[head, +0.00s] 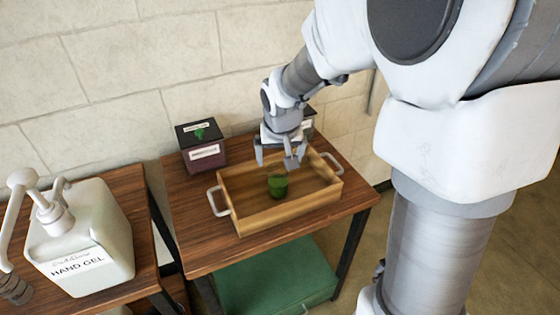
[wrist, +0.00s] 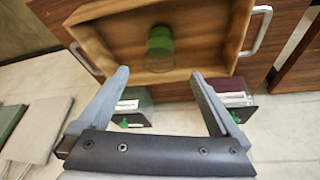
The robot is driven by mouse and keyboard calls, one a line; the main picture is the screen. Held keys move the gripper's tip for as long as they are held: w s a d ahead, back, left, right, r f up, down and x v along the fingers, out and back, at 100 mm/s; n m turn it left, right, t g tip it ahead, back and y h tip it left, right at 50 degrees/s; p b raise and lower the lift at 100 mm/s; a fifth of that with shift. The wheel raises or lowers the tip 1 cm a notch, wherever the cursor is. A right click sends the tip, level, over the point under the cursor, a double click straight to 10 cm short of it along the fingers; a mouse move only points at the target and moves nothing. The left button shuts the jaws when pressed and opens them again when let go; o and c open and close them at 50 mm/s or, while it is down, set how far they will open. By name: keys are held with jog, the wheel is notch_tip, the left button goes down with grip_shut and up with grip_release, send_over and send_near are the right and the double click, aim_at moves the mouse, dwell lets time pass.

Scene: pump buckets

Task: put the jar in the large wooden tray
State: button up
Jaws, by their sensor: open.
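The jar (head: 278,186) is small and green and stands inside the large wooden tray (head: 240,222), near the tray's middle. The tray has metal handles and sits on a brown wooden table. My gripper (head: 279,160) is open and empty above the back part of the tray, apart from the jar. In the wrist view the jar (wrist: 160,48) shows beyond the fingertips, with the tray wall (wrist: 140,80) between them. The fingers of my gripper (wrist: 160,78) are spread wide with nothing between them.
A dark box with a green emblem (head: 202,146) stands behind the tray at the left, and another partly hidden one (head: 307,124) stands behind my gripper. A white hand gel pump bottle (head: 85,240) stands on the left table. A green container (head: 275,280) is below.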

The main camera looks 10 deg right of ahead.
jog(key=s+r, duration=0.5)
jog(key=s, duration=0.6)
jog(key=s+r+n+t, duration=0.1)
jog(key=s+r, duration=0.5)
jog(key=s, duration=0.5)
jog(key=shift+s+d+r+y, duration=0.15)
jog(key=shift+s+d+y, duration=0.2)
jog(key=shift+s+y, duration=0.05)
notch_tip(320, 180, up, 9)
jog(key=p, duration=0.8)
jog(key=shift+p, duration=0.35)
